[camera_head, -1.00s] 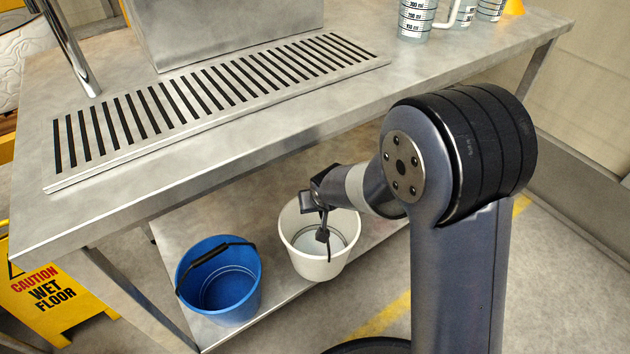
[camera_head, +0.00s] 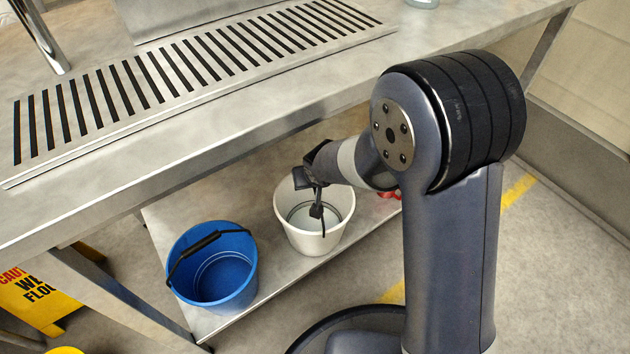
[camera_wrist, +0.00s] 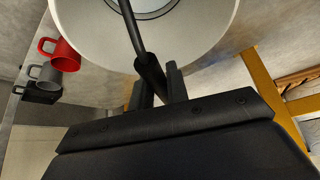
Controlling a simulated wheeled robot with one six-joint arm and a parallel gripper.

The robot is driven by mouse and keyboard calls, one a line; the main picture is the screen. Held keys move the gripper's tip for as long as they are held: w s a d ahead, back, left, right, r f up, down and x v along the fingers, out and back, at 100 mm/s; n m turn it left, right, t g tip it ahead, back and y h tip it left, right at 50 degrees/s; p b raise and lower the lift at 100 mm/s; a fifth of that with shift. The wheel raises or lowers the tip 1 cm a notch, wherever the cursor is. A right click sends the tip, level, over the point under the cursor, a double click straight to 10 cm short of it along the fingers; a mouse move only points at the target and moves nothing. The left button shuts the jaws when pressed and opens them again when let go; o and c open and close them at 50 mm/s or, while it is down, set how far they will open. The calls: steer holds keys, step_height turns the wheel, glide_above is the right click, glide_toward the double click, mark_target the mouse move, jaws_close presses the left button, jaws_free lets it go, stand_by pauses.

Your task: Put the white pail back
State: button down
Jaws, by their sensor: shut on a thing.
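The white pail (camera_head: 289,226) is upright at the lower shelf under the steel bench. I cannot tell whether its base touches the shelf. My gripper (camera_head: 317,207) is over the pail's mouth and shut on its dark handle. In the wrist view my gripper (camera_wrist: 157,80) has its two fingers on either side of the black handle grip, with the white pail (camera_wrist: 80,45) just beyond. The pail's far rim is partly hidden by my gripper and arm.
A blue pail (camera_head: 240,290) stands left of the white pail on the lower shelf (camera_head: 290,277). A red mug (camera_wrist: 66,58) and a grey mug (camera_wrist: 48,73) show in the wrist view. The bench top (camera_head: 330,103) overhangs the shelf. A yellow wet-floor sign (camera_head: 35,300) is at left.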

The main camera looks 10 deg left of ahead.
steer(key=c, duration=1.8)
jaws_free()
steer(key=o, duration=0.4)
steer(key=shift+r, duration=0.2)
steer(key=p+v, duration=0.4)
steer(key=v, duration=0.8)
steer(key=shift+f, duration=0.1)
